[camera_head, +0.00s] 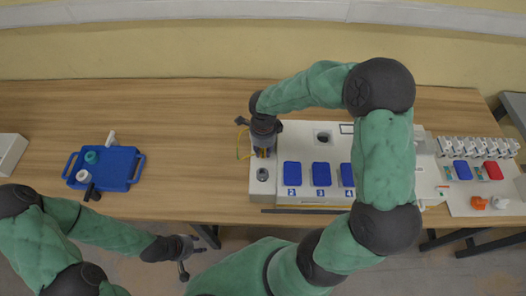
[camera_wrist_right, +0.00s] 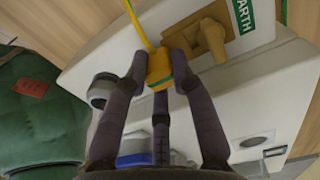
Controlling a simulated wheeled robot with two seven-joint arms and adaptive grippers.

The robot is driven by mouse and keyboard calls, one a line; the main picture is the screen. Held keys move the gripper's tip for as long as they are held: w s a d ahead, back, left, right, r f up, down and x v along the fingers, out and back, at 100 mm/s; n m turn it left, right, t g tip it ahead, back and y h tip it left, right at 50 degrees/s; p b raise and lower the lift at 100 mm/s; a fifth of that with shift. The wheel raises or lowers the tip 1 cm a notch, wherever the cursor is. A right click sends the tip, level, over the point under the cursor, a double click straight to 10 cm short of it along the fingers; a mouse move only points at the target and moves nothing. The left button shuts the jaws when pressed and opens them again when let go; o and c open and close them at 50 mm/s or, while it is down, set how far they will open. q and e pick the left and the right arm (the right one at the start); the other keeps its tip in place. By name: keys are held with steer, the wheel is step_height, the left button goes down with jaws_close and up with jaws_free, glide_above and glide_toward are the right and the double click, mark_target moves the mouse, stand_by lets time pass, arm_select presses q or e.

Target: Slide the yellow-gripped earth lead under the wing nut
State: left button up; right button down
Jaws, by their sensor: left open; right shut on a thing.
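My right gripper (camera_head: 263,150) is over the left end of the white socket panel (camera_head: 308,142). In the right wrist view its fingers (camera_wrist_right: 160,72) are shut on the yellow grip (camera_wrist_right: 159,66) of the earth lead. The yellow-green cable (camera_wrist_right: 137,22) runs up from the grip, and a bit shows in the head view (camera_head: 239,142). The brass wing nut (camera_wrist_right: 211,42) is just right of the grip, beside the green EARTH label (camera_wrist_right: 243,14). I cannot tell whether lead and nut touch. The lead's tip is hidden. My left gripper (camera_head: 186,263) is open and empty, in front of the table.
A grey round socket (camera_head: 262,174) and blue covers numbered 2 (camera_head: 292,173), 3 (camera_head: 321,173) and 4 (camera_head: 346,174) are on the panel. A blue tray (camera_head: 120,180) with small parts lies left. Several grey-white units (camera_head: 478,147) stand right. The table between tray and panel is clear.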

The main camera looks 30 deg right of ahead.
steer(key=shift+w+d, duration=0.15)
steer(key=shift+w, duration=0.05)
stand_by(0.4)
steer(key=shift+w+d, duration=0.2)
steer(key=shift+w, duration=0.15)
steer(key=c, duration=1)
jaws_free()
steer(key=shift+o, duration=0.2)
steer(key=shift+r, duration=0.15)
step_height(320, 180, up, 19)
steer(key=p, duration=0.4)
steer(key=shift+p, duration=0.3)
